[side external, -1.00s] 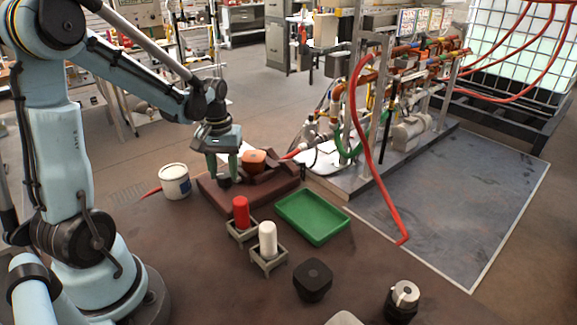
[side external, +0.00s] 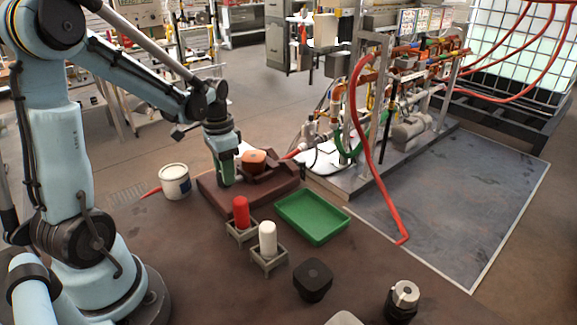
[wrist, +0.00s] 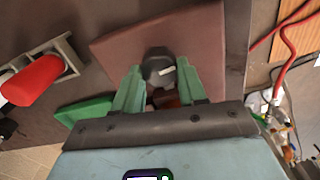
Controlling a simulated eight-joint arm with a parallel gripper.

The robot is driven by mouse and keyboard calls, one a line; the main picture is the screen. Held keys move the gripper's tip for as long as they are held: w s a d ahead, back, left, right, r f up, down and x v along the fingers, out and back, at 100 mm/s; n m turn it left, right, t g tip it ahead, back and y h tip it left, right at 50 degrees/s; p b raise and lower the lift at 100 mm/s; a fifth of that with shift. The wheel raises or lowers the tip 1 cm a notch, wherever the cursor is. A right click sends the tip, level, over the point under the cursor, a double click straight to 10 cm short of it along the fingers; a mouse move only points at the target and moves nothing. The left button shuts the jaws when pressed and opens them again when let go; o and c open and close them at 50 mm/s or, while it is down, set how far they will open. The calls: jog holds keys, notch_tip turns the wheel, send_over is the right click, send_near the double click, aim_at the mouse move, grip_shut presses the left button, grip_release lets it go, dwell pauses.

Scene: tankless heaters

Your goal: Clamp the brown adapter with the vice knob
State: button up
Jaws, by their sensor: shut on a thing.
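The brown adapter (side external: 253,157) sits upright in the dark vice (side external: 280,176) on a reddish-brown base plate (side external: 212,196). In the wrist view, the dark vice knob (wrist: 157,65) with a pale mark lies between my gripper's green fingertips. My gripper (side external: 228,181) points down at the left of the adapter, low over the plate, and is shut on the knob. In the side view, the fingers hide the knob. In the wrist view, my gripper (wrist: 158,74) hides most of the vice and adapter.
A white can (side external: 174,182) stands left of the plate. In front are a red bottle (side external: 241,211) and a white bottle (side external: 267,238) in holders, and a green tray (side external: 312,217). A black block (side external: 313,280) stands nearer. The pipe rig (side external: 395,100) is behind at right.

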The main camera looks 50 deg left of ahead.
jog(key=shift+m, duration=2)
jog(key=o, duration=0.8)
jog(key=shift+r, duration=0.15)
notch_tip(320, 180, up, 12)
jog(key=shift+d+f, duration=0.1)
jog(key=d+f+n+t, duration=0.1)
jog(key=d+t, duration=0.1)
jog(key=d, duration=0.3)
jog(key=s+d+f+n+t, duration=0.1)
jog(key=d+n+t, duration=0.1)
jog(key=d, duration=0.4)
jog(key=d+f+n+t, duration=0.1)
jog(key=d+n+t, duration=0.1)
jog(key=d, duration=0.3)
jog(key=shift+s+d+f+t, duration=0.2)
jog(key=shift+s+f+t, duration=0.15)
jog(key=shift+t, duration=0.25)
